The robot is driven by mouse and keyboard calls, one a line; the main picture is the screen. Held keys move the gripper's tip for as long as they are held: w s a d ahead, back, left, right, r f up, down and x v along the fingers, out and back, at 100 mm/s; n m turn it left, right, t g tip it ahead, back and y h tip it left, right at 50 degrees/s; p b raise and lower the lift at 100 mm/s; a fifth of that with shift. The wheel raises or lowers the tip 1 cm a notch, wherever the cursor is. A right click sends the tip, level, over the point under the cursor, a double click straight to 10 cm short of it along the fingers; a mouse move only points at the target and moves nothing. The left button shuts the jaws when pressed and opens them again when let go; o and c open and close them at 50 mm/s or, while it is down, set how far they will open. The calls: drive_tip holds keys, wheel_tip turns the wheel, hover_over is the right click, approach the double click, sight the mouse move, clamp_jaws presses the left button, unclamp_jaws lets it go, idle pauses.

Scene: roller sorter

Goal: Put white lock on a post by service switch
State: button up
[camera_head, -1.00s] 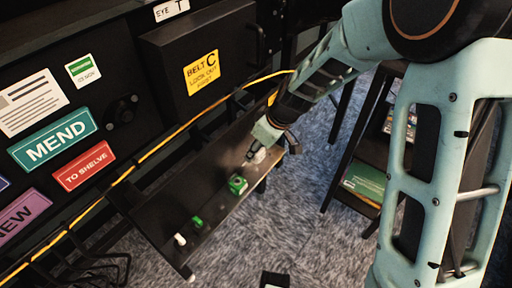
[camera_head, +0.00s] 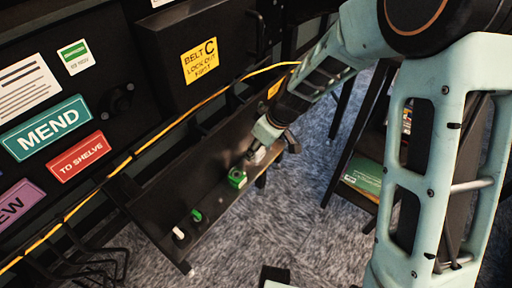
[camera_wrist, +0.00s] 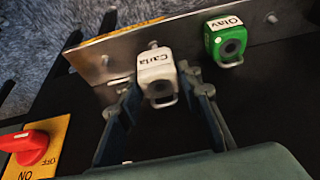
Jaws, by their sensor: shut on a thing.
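The white lock (camera_wrist: 156,72), labelled "Carla", is between the fingers of my gripper (camera_wrist: 160,96) in the wrist view, its shackle pointing down in the picture. My gripper is shut on it. In the head view my gripper (camera_head: 264,141) reaches down to the dark shelf, with the white lock (camera_head: 259,156) at its tip. The lock is against a metal strip (camera_wrist: 184,38) with short posts; I cannot tell whether it sits on one. The red service switch (camera_wrist: 25,148), on a yellow ON/OFF plate, is at lower left in the wrist view.
A green lock (camera_wrist: 229,40) labelled "Olav" hangs on the strip close to the right; the head view also shows it (camera_head: 237,178). A small green thing (camera_head: 196,215) and a white one (camera_head: 179,233) stand farther along the shelf. A yellow cable (camera_head: 180,130) runs behind.

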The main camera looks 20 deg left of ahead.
drive_tip(key=shift+f+b, duration=0.55)
drive_tip(key=shift+b, duration=0.05)
drive_tip(key=shift+f+b, duration=0.7)
drive_tip(key=shift+b, duration=0.05)
drive_tip(key=shift+f+b, duration=0.45)
drive_tip(key=shift+b, duration=0.05)
idle(0.4)
drive_tip(key=o, duration=1.3)
